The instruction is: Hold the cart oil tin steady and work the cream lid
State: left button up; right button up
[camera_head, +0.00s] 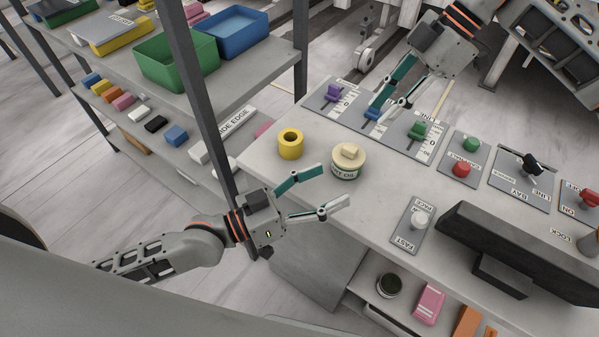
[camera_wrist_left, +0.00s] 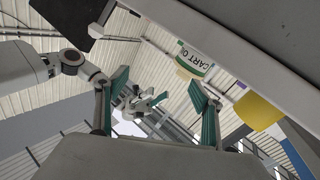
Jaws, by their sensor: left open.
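The cart oil tin (camera_head: 344,172) stands upright on the stone slab, near its left front edge. In the left wrist view the tin (camera_wrist_left: 197,58) appears upside down beyond the open fingers (camera_wrist_left: 160,92). My right gripper (camera_head: 383,113) is farther back over the slider panels. Its fingers look parted, with nothing visible between them.
A yellow ring (camera_head: 291,144) stands left of the tin. Slider panels (camera_head: 345,97) lie behind, with button and switch panels to the right. A FAST/PACE panel (camera_head: 412,226) and dark monitor (camera_head: 517,246) are at the front right. A dark post (camera_head: 196,85) and shelving are left.

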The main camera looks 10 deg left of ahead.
aim_at(347, 165)
pick_arm(q)
jog(key=w+a+f+m+g, duration=0.1)
jog(key=a, duration=0.1)
jog(key=w+a+f+m+g, duration=0.1)
jog(key=w+a+f+m+y, duration=0.1)
jog(key=w+a+m, duration=0.1)
jog(key=shift+w+a+g, duration=0.1)
jog(key=shift+a+g, duration=0.25)
jog(key=shift+g, duration=0.05)
jog(key=x, duration=1.2)
jog(key=shift+a, duration=0.1)
jog(key=c, duration=1.7)
